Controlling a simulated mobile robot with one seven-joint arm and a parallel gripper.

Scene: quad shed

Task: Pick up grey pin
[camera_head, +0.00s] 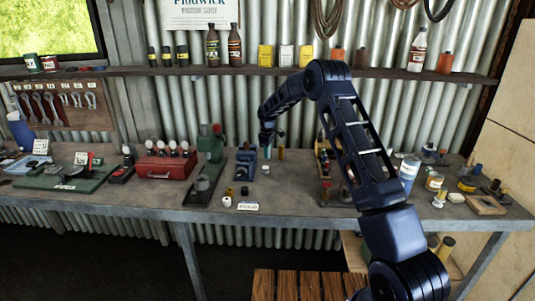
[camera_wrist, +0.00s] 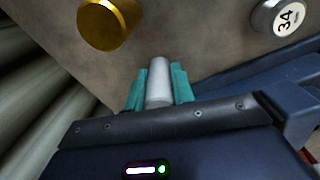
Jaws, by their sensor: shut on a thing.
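The grey pin (camera_wrist: 159,80) is a smooth pale cylinder in the wrist view. It sits between the two teal fingertips of my gripper (camera_wrist: 158,93), which are closed on its sides. In the head view my gripper (camera_head: 267,150) points down over the back middle of the workbench, beside a blue device (camera_head: 246,163). The pin is too small to make out there. Whether its far end touches the bench cannot be told.
A gold cylinder (camera_wrist: 107,24) and a white-faced round piece marked 34 (camera_wrist: 277,17) are near the pin. A red box (camera_head: 165,167) and green machine (camera_head: 211,145) stand left on the workbench (camera_head: 290,215). A shelf (camera_head: 290,71) with bottles runs behind my arm.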

